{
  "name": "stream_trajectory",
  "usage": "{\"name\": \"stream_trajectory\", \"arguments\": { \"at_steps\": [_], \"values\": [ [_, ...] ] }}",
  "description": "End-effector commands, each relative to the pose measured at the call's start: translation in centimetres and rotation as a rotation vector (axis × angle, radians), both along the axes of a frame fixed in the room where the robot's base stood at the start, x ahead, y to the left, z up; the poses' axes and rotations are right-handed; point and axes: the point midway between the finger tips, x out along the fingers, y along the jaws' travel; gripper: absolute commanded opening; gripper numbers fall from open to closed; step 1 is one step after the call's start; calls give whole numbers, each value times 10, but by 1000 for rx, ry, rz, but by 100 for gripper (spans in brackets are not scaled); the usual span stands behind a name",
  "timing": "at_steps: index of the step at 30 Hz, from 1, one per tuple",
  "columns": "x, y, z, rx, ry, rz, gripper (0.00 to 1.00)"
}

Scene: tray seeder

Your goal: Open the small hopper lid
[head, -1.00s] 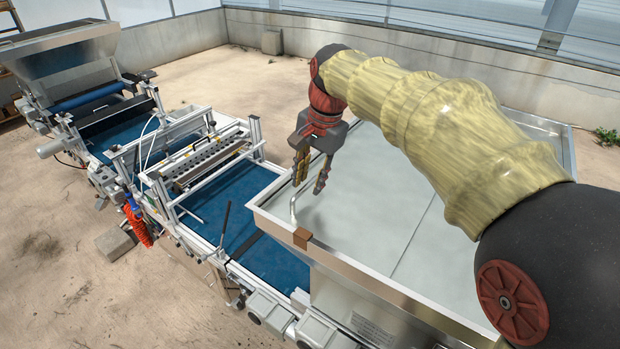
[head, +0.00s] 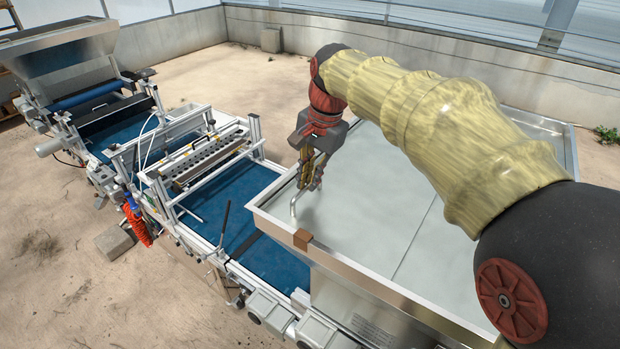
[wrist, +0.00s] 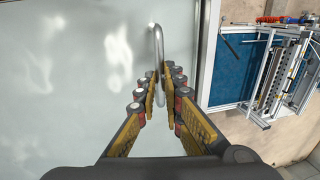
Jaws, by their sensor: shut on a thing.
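The small hopper lid (head: 375,205) is a flat pale grey panel, lying level within the metal hopper rim at the right of the head view. It also fills the left of the wrist view (wrist: 60,90). A bent metal bar handle (head: 293,208) stands on the lid near its left edge; it shows in the wrist view (wrist: 158,45) too. My gripper (head: 309,185) is over the handle, with its fingers shut on it. In the wrist view my gripper (wrist: 161,88) has one finger on each side of the bar. The fingers hide part of the handle.
The hopper rim (head: 375,292) surrounds the lid, with a small brown block (head: 302,239) on its near left part. A blue conveyor belt (head: 233,195) with a metal frame lies left of the hopper. A larger hopper (head: 65,50) stands at the far left.

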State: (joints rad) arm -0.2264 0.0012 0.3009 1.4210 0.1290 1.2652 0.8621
Motion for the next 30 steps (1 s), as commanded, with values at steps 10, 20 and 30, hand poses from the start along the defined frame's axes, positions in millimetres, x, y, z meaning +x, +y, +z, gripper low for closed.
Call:
{"name": "stream_trajectory", "arguments": {
  "at_steps": [10, 20, 30],
  "values": [
    [-1, -1, -4, -3, 6, 1, 0],
    [-29, -38, -6, -2, 5, -4, 0],
    [-96, -123, -7, -3, 6, -7, 0]
  ]
}}
